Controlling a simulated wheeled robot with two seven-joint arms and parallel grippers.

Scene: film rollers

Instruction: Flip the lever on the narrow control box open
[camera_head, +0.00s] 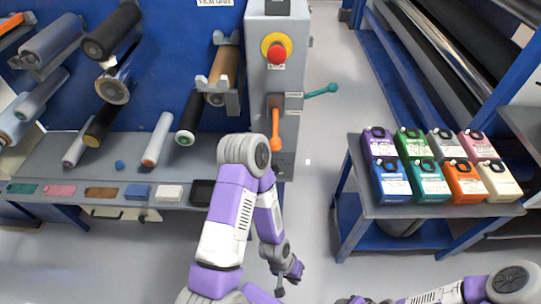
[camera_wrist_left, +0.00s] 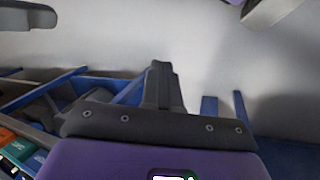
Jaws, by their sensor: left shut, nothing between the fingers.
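The narrow grey control box (camera_head: 258,90) stands upright at the right end of the blue roller rack. It has a red button on a yellow disc (camera_head: 276,52) near its top. An orange lever (camera_head: 276,130) on its front hangs downward. A teal lever (camera_head: 321,90) sticks out from its right side. Small labels beside the levers are too small to read. My left gripper (camera_head: 281,291) is low in front of the box, below and apart from both levers, pointing down. Its fingers (camera_wrist_left: 161,88) are shut and empty in the left wrist view. My right gripper is not visible.
Rollers (camera_head: 157,139) on the rack and its grey shelf (camera_head: 120,170) lie left of the box. A grey-topped table (camera_head: 384,208) with several colored ink containers (camera_head: 463,181) stands on the right. Floor (camera_head: 320,150) is clear between table and box.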

